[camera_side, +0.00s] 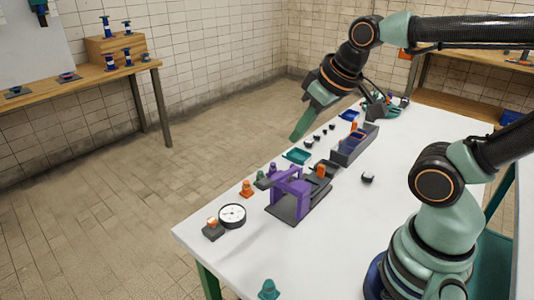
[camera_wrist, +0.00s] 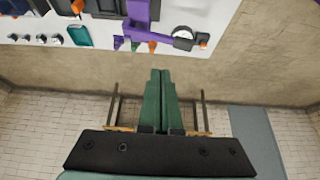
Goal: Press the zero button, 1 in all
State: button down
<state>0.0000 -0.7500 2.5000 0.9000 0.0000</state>
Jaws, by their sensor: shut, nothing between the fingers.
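A small dark block with an orange and white top (camera_side: 213,228), which looks like the zero button, sits at the table's near left corner. In the wrist view its orange top (camera_wrist: 203,41) shows at the right. It stands beside a round white dial (camera_side: 232,214), also in the wrist view (camera_wrist: 183,33). My gripper (camera_side: 297,136) is shut and empty, raised in the air well above and away from the button, pointing down. In the wrist view my shut green fingers (camera_wrist: 160,73) point toward the table's edge, with the button beyond and to the right.
A purple frame on a dark base (camera_side: 289,188) stands right of the dial. Orange cone (camera_side: 247,189), teal tray (camera_side: 297,156) and grey bin (camera_side: 356,146) lie further along. A teal cone (camera_side: 268,290) is at the front. The middle of the white table is mostly clear.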

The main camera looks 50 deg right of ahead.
jog(key=m+t+y, duration=0.1)
jog(key=m+y, duration=0.1)
jog(key=m, duration=2.3)
send_over(215, 220)
notch_tip(215, 220, down, 10)
jog(key=shift+a, duration=0.1)
jog(key=shift+f, duration=4.4)
jog(key=shift+f, duration=0.1)
jog(key=shift+f, duration=0.35)
